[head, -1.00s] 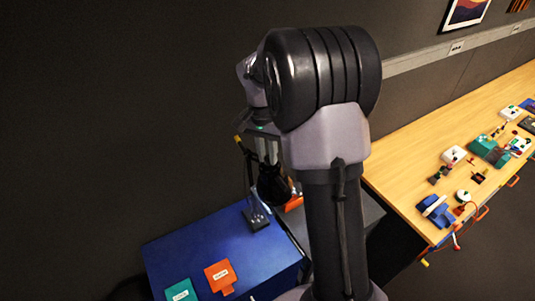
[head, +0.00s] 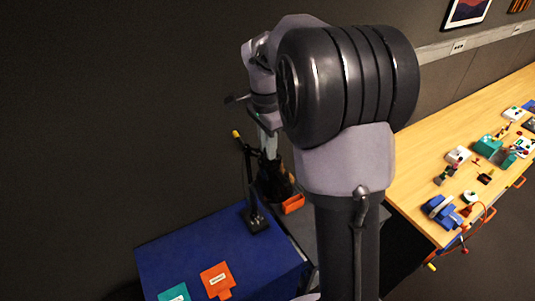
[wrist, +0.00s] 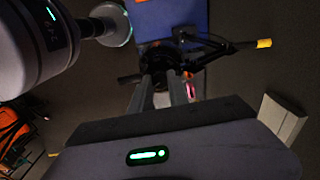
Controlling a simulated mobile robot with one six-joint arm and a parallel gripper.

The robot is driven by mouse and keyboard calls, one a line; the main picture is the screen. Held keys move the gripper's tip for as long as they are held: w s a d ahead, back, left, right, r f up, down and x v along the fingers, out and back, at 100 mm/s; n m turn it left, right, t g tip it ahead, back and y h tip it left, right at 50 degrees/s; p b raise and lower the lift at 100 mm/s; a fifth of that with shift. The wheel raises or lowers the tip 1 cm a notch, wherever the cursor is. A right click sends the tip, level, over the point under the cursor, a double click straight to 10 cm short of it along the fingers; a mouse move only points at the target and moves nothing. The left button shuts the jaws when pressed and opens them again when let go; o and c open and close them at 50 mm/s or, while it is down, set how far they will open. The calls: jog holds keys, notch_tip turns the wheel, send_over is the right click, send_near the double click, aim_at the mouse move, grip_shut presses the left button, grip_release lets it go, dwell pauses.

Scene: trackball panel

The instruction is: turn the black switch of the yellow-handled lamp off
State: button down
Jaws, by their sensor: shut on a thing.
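The lamp is a thin black jointed arm with a yellow handle (head: 237,134) at its upper end. Its dark base (head: 256,221) stands on the blue table. In the wrist view the yellow handle (wrist: 263,43) points right and the lamp's black arm (wrist: 207,50) runs toward my fingers. My gripper (head: 270,152) hangs beside the lamp's upper part, right of the handle, and also shows in the wrist view (wrist: 162,76). Its fingers are shut on a small dark part, apparently the black switch, which they mostly hide. The switch's position cannot be read.
The blue table (head: 200,250) carries an orange labelled block (head: 216,279) and a teal labelled block (head: 174,293). An orange object (head: 293,203) lies right of the lamp. A wooden bench (head: 430,140) with several devices stands at the right. A dark wall is close behind the lamp.

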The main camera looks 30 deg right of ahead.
jog(key=m+b, duration=0.4)
jog(key=m, duration=0.1)
jog(key=shift+s+f+t, duration=0.1)
jog(key=shift+t, duration=0.2)
jog(key=shift+b, duration=0.3)
jog(key=c, duration=1.3)
grip_release()
jog(key=shift+o, duration=0.2)
notch_tip(320, 180, up, 18)
jog(key=s+p, duration=0.1)
jog(key=p, duration=0.3)
jog(key=shift+a+f, duration=0.25)
jog(key=shift+a, duration=0.1)
